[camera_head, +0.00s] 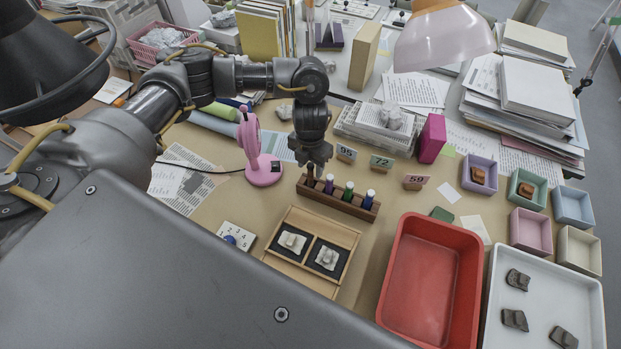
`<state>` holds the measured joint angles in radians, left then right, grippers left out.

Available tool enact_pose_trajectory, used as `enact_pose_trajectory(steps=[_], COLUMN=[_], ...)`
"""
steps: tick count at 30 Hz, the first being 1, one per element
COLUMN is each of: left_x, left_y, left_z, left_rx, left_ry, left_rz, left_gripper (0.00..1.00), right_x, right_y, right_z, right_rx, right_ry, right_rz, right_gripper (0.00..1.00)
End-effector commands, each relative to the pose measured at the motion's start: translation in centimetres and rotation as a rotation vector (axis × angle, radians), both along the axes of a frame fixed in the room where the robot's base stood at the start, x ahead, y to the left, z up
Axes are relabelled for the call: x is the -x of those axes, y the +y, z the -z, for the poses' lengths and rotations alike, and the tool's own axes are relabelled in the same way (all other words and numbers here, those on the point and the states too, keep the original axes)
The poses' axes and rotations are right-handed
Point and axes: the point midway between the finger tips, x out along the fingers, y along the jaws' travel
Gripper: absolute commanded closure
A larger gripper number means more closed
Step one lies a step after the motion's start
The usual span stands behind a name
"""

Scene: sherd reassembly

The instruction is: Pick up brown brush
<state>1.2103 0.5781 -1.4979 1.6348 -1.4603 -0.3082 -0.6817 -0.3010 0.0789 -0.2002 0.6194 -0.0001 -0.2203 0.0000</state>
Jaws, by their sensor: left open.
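My left gripper (317,172) reaches down at the left end of a brown wooden rack (342,207). Its jaws are open, with the fingertips close to the leftmost slot. Several small upright items stand in the rack: a purple one (329,184), a green one (348,191) and a blue-violet one (369,199) show clearly. Whatever stands in the leftmost slot is mostly hidden by the gripper. I cannot make out a brown brush for certain. My right gripper is not in view.
A pink stand (263,172) is left of the rack. Number cards stand behind it. A wooden case (289,267) with pale sherds lies in front. A red tray (432,280), a white tray (593,320) with dark sherds and small coloured boxes (532,232) fill the right.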

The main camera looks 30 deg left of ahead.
Motion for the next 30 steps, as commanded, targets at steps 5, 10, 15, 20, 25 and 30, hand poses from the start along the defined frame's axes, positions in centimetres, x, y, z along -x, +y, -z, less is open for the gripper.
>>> enact_pose_trajectory(steps=[5,10,15,20,25,30], left_x=[0.0,-0.2,-0.3,-0.3,-0.3,-0.3], left_y=[0.0,0.0,0.1,0.1,0.1,0.1], left_z=[2.1,4.5,5.1,5.1,5.1,5.1], left_rx=[0.001,0.002,0.000,0.000,0.000,0.000], left_ry=[0.006,0.003,0.001,0.000,0.000,0.000], left_rz=[-0.005,-0.001,0.000,0.000,0.000,0.000], left_gripper=[0.54,0.54,0.54,0.54,0.75,0.97], right_x=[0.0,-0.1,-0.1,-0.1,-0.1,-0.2], right_y=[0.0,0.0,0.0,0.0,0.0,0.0], right_z=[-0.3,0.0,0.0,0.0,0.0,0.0], right_rx=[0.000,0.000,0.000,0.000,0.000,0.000], right_ry=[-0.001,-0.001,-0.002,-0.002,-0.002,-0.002], right_rz=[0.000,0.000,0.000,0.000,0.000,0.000], right_gripper=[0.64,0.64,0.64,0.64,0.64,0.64])
